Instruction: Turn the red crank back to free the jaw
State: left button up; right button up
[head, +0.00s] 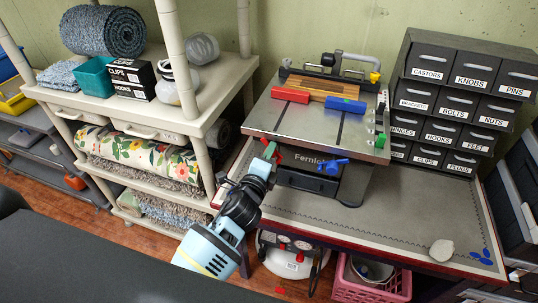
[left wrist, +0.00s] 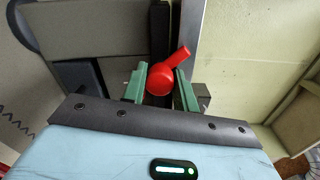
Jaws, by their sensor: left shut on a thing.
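The red crank (head: 278,157) is at the left front of a grey bench machine (head: 315,130), largely hidden by my gripper in the head view. In the left wrist view the crank (left wrist: 162,79) has a round red hub and a short arm pointing up and right. My left gripper (head: 269,152) reaches it from the front left. Its green fingers (left wrist: 161,88) lie on both sides of the hub and are shut on it. A red block (head: 290,94) and a blue block (head: 345,105) lie on the machine's top. I cannot tell which part is the jaw. My right gripper is out of view.
A blue knob (head: 334,167) is right of the crank on the machine's front. Labelled drawers (head: 455,100) stand right, and a cream shelf (head: 150,115) stands left. A pale lump (head: 441,250) lies on the workbench (head: 390,225), whose right front is mostly clear.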

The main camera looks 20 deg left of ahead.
pick_arm(q)
jog(key=shift+w+a+r+n, duration=0.1)
jog(key=shift+n, duration=0.65)
jog(key=shift+a+r+n, duration=0.1)
jog(key=shift+n, duration=0.65)
jog(key=o, duration=1)
jog(key=shift+f, duration=0.15)
jog(key=shift+c, duration=0.2)
jog(key=s, duration=0.8)
jog(key=shift+a+b, duration=0.2)
jog(key=shift+b, duration=0.15)
